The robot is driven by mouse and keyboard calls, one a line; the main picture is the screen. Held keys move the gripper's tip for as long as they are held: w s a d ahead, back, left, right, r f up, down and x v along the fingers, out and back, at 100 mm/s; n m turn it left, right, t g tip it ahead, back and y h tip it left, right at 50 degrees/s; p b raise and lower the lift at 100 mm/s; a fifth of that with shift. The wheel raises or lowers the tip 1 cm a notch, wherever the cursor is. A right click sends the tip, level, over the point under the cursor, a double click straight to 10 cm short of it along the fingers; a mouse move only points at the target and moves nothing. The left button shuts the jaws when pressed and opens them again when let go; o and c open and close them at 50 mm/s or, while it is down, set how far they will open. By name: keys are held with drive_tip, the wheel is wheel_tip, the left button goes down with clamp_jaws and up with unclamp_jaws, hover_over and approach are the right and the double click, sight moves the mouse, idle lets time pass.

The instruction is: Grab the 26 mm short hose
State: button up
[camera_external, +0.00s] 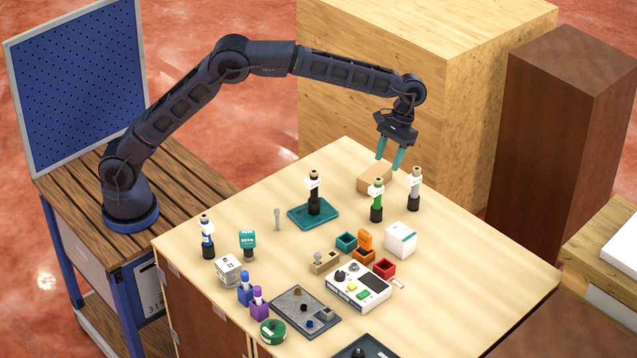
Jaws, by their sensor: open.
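My gripper (391,158) has two teal fingers pointing down, apart and with nothing seen between them. Several upright, slim items with white labels stand on the table: a black one (314,195) on a teal tray (325,215), a green one (377,195), a grey one (414,190) and a blue one (207,238). The green and grey ones stand nearest my gripper, below it. The labels are too small to read, so I cannot tell which thing is the 26 mm short hose.
A white box (400,239), small teal, orange and red bins, and a white control box (357,286) stand at the right front. A dark tray (303,312), a green round item (272,331) and purple items lie at the front. Large wooden boxes stand behind the table.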

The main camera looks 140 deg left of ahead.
sight(376, 190)
drive_tip(key=x, duration=1.1)
drive_tip(key=shift+a, duration=0.1)
drive_tip(key=shift+c, duration=0.2)
clamp_jaws()
